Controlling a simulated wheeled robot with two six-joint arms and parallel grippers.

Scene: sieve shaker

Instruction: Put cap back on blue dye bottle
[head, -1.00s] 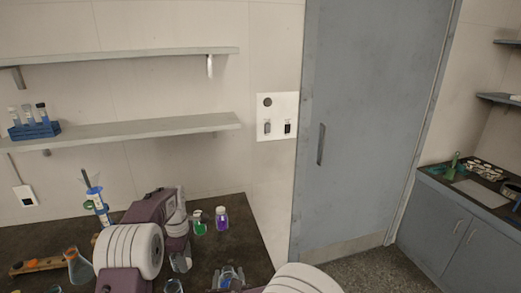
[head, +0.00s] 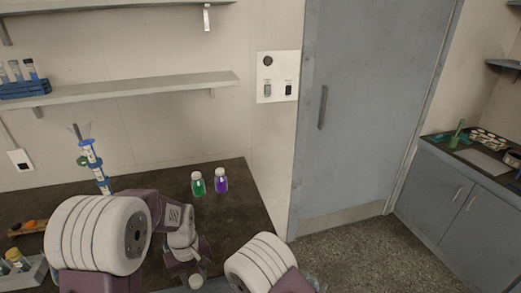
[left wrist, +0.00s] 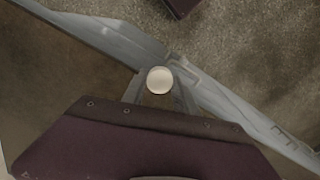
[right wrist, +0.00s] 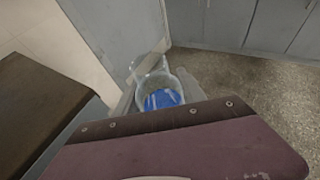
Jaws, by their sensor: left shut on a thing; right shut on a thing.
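My left gripper (left wrist: 158,94) is shut on a round white cap (left wrist: 159,80). In the head view the cap (head: 195,282) shows below my left gripper (head: 186,262), near the front edge of the dark table. My right gripper (right wrist: 156,100) is shut on a clear glass bottle (right wrist: 150,69) with blue dye (right wrist: 163,99) in it. The bottle's top looks open, with no cap on it. It is held off the table, with floor behind it in the right wrist view. In the head view the right gripper is mostly cut off at the bottom edge. Cap and bottle are apart.
A green dye bottle (head: 198,184) and a purple dye bottle (head: 221,181), both with pale caps, stand on the dark table (head: 245,215). A blue and white stand (head: 92,160) is further left. A tray (head: 35,273) with bottles is at lower left. The table's right part is clear.

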